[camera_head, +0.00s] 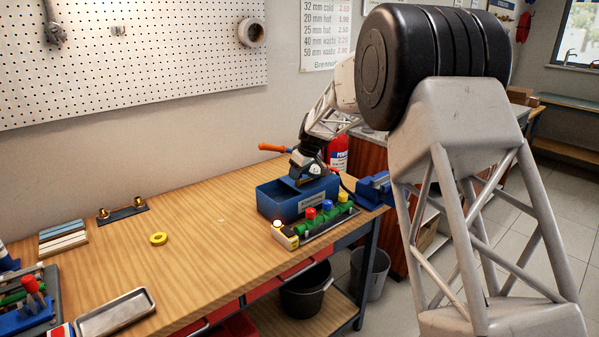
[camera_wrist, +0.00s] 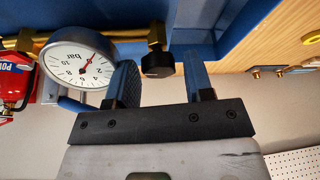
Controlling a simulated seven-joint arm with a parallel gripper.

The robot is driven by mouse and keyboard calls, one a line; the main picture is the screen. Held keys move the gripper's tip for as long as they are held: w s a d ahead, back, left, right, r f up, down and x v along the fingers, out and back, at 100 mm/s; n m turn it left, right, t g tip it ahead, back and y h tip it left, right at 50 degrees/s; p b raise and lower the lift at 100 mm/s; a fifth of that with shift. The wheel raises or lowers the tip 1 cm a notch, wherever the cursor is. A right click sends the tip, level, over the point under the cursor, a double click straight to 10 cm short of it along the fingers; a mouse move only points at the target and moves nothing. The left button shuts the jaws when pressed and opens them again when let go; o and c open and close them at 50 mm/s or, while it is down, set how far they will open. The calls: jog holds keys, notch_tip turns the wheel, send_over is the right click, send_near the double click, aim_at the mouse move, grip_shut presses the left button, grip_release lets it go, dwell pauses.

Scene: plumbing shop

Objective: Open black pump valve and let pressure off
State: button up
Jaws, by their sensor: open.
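The blue pump box (camera_head: 280,205) stands near the right end of the wooden bench. The black valve knob (camera_wrist: 157,65) sits on a brass fitting against the blue box in the wrist view. A round white gauge (camera_wrist: 78,62) marked "bar" with a red needle sits left of it; the needle is off the lower numbers' side, its exact value unclear. My gripper (camera_wrist: 160,72) is open, with one finger on each side of the knob in the picture; contact is not visible. In the head view my gripper (camera_head: 305,180) is low over the box, hiding the knob.
An orange-handled lever (camera_head: 272,148) sticks out left of my gripper. A manifold with coloured caps (camera_head: 318,222) lies in front of the box. A blue vise (camera_head: 375,188) is to the right, a red extinguisher (camera_head: 338,152) behind. The bench's middle is mostly clear around a yellow ring (camera_head: 158,239).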

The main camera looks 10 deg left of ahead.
jog(key=shift+m, duration=0.5)
jog(key=shift+m+t+h, duration=0.5)
jog(key=shift+m+t, duration=0.2)
jog(key=shift+m, duration=0.9)
jog(key=shift+s+a+m+h, duration=0.1)
jog(key=shift+m+h, duration=0.6)
jog(key=shift+m, duration=1.1)
jog(key=shift+m+t+h, duration=0.3)
jog(key=shift+m+h, duration=0.4)
jog(key=shift+m, duration=1.2)
jog(key=shift+a+m+h, duration=0.2)
jog(key=shift+m+h, duration=0.7)
jog(key=shift+m, duration=1.2)
jog(key=d+v, duration=0.1)
jog(key=v, duration=0.7)
jog(key=s+d+r, duration=0.4)
jog(key=s+d, duration=0.3)
jog(key=s, duration=0.2)
jog(key=s+d+r+n+g, duration=0.1)
jog(key=s+d+r, duration=0.3)
jog(key=s+d, duration=0.4)
jog(key=shift+s, duration=1)
jog(key=shift+d+r, duration=0.1)
